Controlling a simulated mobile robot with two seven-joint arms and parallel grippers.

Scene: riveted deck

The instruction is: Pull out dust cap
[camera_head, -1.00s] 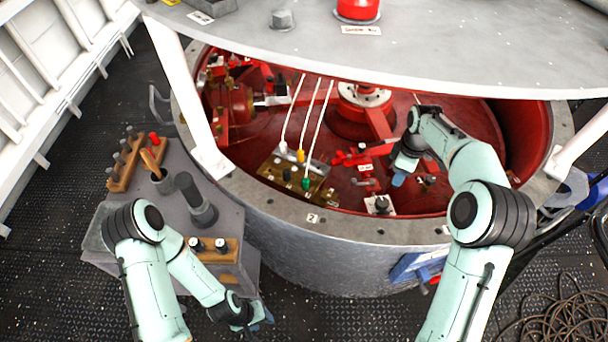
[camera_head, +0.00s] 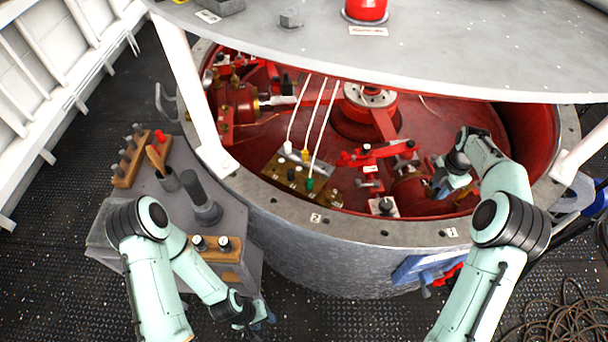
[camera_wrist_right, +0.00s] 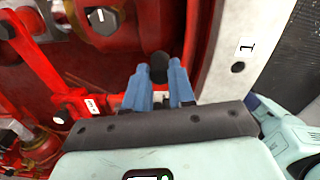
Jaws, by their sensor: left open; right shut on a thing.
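In the right wrist view, a dark round cap (camera_wrist_right: 160,66) sits between the blue fingertips of my right gripper (camera_wrist_right: 160,75), which is shut on it. I take it to be the dust cap; whether it still sits on a fitting is hidden. In the head view my right gripper (camera_head: 446,186) is low inside the red drum, near its right front wall, and the cap cannot be made out there. My left gripper (camera_head: 262,318) is open and empty, low over the deck beside the grey side table.
The drum's grey rim (camera_head: 400,236) runs close to my right gripper. A brass block (camera_head: 295,174) with white, yellow and green plugs on cables stands inside. Red levers (camera_head: 365,152) lie left of the gripper. The grey lid (camera_head: 420,55) overhangs the drum. A side table (camera_head: 225,210) holds tools.

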